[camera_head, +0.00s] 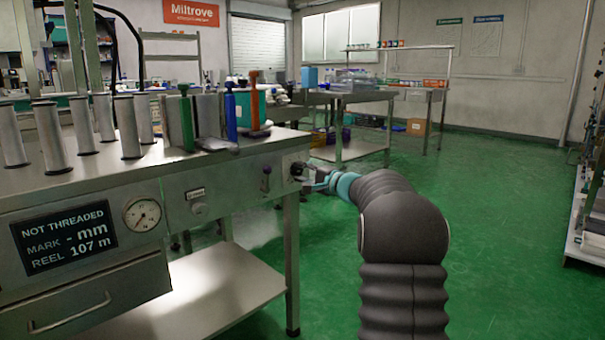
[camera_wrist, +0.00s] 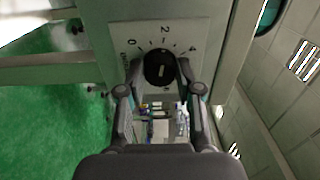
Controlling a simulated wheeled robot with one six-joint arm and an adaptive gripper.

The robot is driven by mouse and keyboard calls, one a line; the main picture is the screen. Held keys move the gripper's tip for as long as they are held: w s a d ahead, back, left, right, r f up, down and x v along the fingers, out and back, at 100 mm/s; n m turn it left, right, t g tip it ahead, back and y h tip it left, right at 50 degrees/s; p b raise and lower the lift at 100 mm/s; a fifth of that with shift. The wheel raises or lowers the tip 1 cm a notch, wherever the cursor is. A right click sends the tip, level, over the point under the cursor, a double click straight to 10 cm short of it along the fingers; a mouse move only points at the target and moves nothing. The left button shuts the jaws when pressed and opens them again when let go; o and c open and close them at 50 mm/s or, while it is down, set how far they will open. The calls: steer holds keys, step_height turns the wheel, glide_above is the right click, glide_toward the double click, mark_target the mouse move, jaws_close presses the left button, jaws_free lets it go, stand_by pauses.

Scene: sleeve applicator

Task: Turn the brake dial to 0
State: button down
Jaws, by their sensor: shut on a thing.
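The brake dial is a round black knob (camera_wrist: 158,68) on a pale scale plate (camera_wrist: 185,32) marked 0, 2 and 4. In the wrist view the 0 is at the upper left, the 2 at the top and the 4 at the upper right. My gripper (camera_wrist: 161,75) is shut on the knob, one finger on each side. In the head view the dial (camera_head: 297,169) is at the bench's right end, partly hidden by my gripper (camera_head: 313,180).
The steel bench (camera_head: 225,165) carries metal cylinders (camera_head: 50,137) and coloured-handled tools (camera_head: 231,112). Green floor (camera_head: 500,220) is open on the right.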

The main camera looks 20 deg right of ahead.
steer(key=n, duration=0.5)
steer(key=shift+f+n, duration=0.1)
steer(key=shift+n, duration=0.2)
steer(key=n, duration=0.5)
steer(key=shift+d+n, duration=0.1)
steer(key=shift+n, duration=0.3)
steer(key=c, duration=0.8)
jaws_free()
steer(key=shift+o, duration=0.2)
steer(key=v, duration=1.2)
